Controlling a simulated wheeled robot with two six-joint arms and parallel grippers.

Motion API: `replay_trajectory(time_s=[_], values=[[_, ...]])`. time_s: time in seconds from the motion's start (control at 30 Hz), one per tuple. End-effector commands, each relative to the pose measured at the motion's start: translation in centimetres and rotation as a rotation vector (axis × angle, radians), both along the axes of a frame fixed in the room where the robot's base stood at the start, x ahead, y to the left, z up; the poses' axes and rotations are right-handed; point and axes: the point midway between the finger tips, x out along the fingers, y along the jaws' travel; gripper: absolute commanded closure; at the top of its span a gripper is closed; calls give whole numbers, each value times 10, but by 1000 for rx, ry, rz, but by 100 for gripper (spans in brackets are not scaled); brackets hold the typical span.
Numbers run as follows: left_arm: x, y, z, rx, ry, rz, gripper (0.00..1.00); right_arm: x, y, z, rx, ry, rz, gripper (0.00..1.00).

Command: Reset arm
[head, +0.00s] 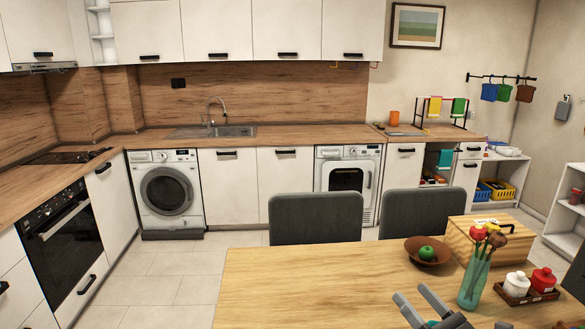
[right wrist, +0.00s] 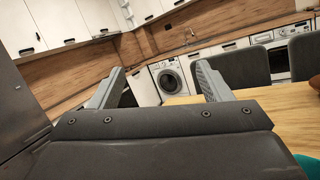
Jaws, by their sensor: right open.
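My right gripper (head: 412,293) shows at the bottom of the head view, over the wooden table (head: 300,285). Its two grey fingers are spread apart with nothing between them. The right wrist view also shows the open, empty fingers (right wrist: 159,70), tilted, facing across the table toward the washing machine. A glass vase with flowers (head: 474,283) stands to the right of the gripper in the head view. My left gripper is not in view.
A brown bowl with a green apple (head: 428,262), a wooden box (head: 490,238) and a tray with white and red jars (head: 527,289) are on the table's right part. Two dark chairs (head: 316,218) stand behind it. The table's left part is clear.

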Motion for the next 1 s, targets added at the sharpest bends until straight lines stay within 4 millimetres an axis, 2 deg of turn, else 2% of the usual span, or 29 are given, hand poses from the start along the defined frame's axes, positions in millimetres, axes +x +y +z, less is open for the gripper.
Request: replay_trajectory(time_s=[0.13,0.27,0.4,0.53,0.67,0.8,1.0], values=[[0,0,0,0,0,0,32,-20,-38,3,423,80,-129,28],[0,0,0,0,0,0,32,-41,-75,-10,794,162,-250,28],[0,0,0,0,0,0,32,-69,-108,-41,1184,259,-391,28],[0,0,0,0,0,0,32,-104,-127,-82,1533,356,-544,28],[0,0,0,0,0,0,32,-147,-132,-127,1858,454,-721,28],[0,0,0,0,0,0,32,-199,-119,-169,2159,556,-939,28],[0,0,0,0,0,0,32,-264,-89,-204,2431,669,-1227,28]])
